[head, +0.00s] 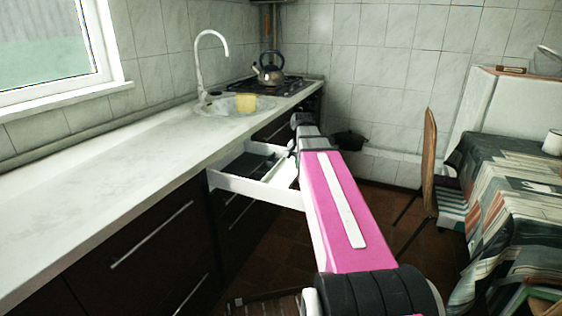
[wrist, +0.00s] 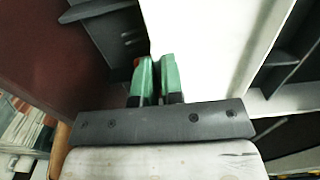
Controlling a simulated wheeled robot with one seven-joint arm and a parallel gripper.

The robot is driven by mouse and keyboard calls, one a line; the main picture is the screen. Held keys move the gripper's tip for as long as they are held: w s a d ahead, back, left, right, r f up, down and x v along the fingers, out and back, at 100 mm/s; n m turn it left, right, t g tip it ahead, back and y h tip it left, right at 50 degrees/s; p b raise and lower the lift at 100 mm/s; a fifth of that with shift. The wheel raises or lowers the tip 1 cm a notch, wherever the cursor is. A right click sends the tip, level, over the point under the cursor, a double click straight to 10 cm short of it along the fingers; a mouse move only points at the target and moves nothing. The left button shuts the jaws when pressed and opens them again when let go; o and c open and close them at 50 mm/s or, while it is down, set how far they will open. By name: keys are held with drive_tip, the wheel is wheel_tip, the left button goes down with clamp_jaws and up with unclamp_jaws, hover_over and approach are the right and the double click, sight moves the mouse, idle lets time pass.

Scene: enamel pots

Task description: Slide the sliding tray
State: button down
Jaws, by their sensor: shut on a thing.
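The sliding tray (head: 252,188) shows in the head view as a white-walled, drawer-like tray with a dark inside, standing out from under the counter. In the wrist view, a broad white panel (wrist: 205,45) runs away from the green fingertips, with dark compartments on both sides; it appears to be part of the tray. My gripper (wrist: 159,80) has its two fingertips close together at this panel and is shut on it. The exact contact is hard to see. In the head view, my pink arm reaches over the tray's right side and hides part of it; the fingertips are hidden there.
The white counter (head: 110,190) runs along the left above dark cabinets (head: 140,255). A chair (head: 430,165) and covered table (head: 515,200) stand right. Some floor is clear between.

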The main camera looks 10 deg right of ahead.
drive_tip(key=s+d, duration=0.2)
drive_tip(key=d, duration=0.1)
drive_tip(key=s+d, duration=0.1)
drive_tip(key=d, duration=0.1)
drive_tip(key=shift+s+d, duration=0.1)
drive_tip(key=shift+s, duration=0.3)
drive_tip(key=c, duration=1.2)
unclamp_jaws()
drive_tip(key=shift+c, duration=0.2)
drive_tip(key=shift+w, duration=0.1)
drive_tip(key=w+a, duration=0.5)
drive_tip(key=a, duration=0.2)
drive_tip(key=w+a, duration=0.5)
drive_tip(key=a, duration=0.2)
drive_tip(key=w+a, duration=0.6)
drive_tip(key=a, duration=0.2)
wheel_tip(320, 180, up, 10)
drive_tip(key=shift+a, duration=0.2)
